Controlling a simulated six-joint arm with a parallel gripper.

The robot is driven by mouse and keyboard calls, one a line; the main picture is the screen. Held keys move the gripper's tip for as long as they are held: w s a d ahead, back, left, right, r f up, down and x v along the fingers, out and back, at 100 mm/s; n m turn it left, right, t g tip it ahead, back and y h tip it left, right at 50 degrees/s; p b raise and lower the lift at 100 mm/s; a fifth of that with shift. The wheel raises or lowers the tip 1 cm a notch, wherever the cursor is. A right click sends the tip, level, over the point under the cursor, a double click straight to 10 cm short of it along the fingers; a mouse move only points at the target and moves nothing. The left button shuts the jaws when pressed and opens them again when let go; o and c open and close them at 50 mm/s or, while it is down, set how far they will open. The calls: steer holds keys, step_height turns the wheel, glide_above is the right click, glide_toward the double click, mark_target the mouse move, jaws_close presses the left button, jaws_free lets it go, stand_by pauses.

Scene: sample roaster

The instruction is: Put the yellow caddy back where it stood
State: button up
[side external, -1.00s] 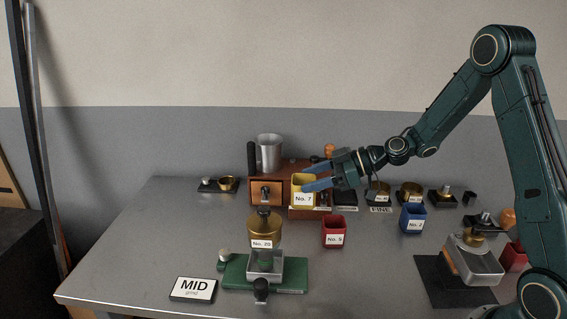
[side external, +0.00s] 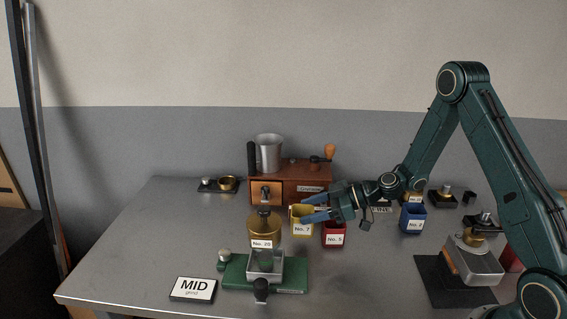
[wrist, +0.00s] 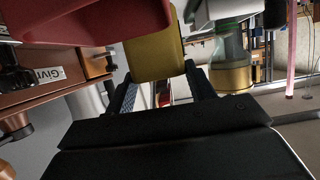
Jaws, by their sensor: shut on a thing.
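The yellow caddy (side external: 303,229), with a white number label, is upright in my gripper (side external: 314,208) in the side view. The blue fingers are shut on its upper part from the right.
The wooden grinder (side external: 310,184) with a crank and metal cup stands behind. A green stand (side external: 293,275) and a MID card (side external: 193,289) are in front.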

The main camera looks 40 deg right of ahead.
steer(key=shift+f, duration=1.8)
steer(key=o, duration=1.1)
steer(key=shift+f, duration=0.1)
steer(key=shift+v, duration=0.8)
steer(key=v, duration=1)
steer(key=shift+s+d, duration=0.15)
